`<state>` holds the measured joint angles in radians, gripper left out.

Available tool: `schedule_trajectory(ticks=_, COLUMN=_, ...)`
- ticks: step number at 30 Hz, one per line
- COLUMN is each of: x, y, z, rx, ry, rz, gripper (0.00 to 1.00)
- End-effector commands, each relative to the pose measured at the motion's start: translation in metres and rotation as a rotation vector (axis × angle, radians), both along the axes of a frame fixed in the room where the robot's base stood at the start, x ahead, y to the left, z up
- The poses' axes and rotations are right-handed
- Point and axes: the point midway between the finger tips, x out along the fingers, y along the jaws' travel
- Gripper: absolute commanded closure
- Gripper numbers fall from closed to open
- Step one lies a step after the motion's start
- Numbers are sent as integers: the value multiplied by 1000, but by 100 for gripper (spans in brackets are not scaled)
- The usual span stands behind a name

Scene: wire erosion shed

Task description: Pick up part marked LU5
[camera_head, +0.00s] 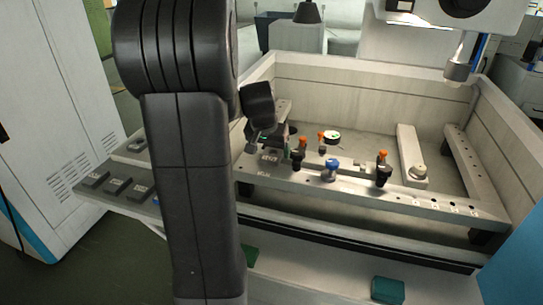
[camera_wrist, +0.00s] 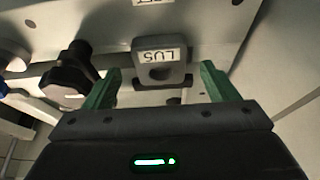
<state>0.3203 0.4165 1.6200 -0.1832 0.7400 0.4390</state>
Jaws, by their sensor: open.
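The part marked LU5 (camera_wrist: 164,62) is a grey block with a white label and a round hollow in its face. It shows in the upper middle of the wrist view, resting on a pale surface. My gripper (camera_wrist: 160,88) has its two green fingers spread open, one to each side of the part's near end, with nothing held. I cannot tell whether they touch it. In the head view a small grey labelled block (camera_head: 269,158), probably the same part, sits at the left of the front rail, just below my dark wrist. The fingertips are largely hidden there.
Black clamps with orange tips (camera_head: 382,168) and a blue-topped one (camera_head: 331,170) stand along the rail (camera_head: 400,199). A dark knob (camera_wrist: 70,78) is left of the part in the wrist view. Grey blocks (camera_head: 140,192) lie on a side shelf. Tank walls (camera_head: 360,98) enclose the rear.

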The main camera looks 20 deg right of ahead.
Motion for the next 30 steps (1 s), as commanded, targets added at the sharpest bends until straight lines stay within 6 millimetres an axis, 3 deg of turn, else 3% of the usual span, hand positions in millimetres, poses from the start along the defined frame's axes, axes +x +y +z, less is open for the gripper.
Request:
schedule_trajectory(ticks=4, x=4, y=-3, z=-15, rx=0, ry=2, rz=0, gripper=20)
schedule_trajectory(ticks=13, x=6, y=-4, z=-18, rx=0, ry=-1, rz=0, gripper=20)
schedule_trajectory(ticks=23, x=6, y=-4, z=-18, rx=1, ry=-1, rz=0, gripper=85)
schedule_trajectory(ticks=30, x=7, y=-4, z=-16, rx=-1, ry=-3, rz=2, gripper=85)
